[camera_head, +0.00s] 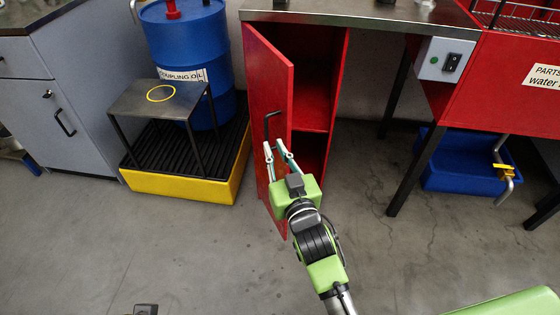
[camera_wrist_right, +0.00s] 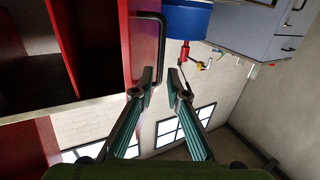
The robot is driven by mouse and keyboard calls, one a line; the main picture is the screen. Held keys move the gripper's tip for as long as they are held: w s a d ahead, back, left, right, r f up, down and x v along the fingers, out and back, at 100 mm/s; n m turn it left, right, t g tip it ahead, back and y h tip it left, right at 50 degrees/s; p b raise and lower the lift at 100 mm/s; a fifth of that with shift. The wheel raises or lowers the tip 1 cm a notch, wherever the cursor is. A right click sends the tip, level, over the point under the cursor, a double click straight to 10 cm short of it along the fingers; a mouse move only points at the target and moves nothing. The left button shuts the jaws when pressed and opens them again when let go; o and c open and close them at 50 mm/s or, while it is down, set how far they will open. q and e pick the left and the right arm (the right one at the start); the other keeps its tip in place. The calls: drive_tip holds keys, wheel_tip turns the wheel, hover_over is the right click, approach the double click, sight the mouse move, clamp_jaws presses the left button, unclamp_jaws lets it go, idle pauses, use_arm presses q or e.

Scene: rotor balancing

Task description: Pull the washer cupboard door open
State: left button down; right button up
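The red cupboard door (camera_head: 268,85) stands partly open, swung out to the left, and shows the cupboard's red inside (camera_head: 308,75) with a shelf. A black bar handle (camera_head: 267,124) is on the door's outer face. In the right wrist view, the handle (camera_wrist_right: 161,35) runs down toward my fingertips. My right gripper (camera_head: 277,147) is at the handle's lower end. In the wrist view, its two fingers (camera_wrist_right: 160,76) are apart, with the handle's lower end close to the left finger. Contact cannot be made out. My left gripper's fingers do not show.
A blue drum (camera_head: 188,45) and a small black table (camera_head: 158,98) stand on a yellow-edged spill pallet (camera_head: 178,187) left of the door. A red parts washer (camera_head: 500,75) with black legs is at the right. The floor in front is clear.

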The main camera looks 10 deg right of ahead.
drive_tip(key=shift+s+d, duration=0.15)
drive_tip(key=shift+s, duration=0.95)
drive_tip(key=shift+s+d, duration=0.15)
drive_tip(key=shift+s, duration=0.95)
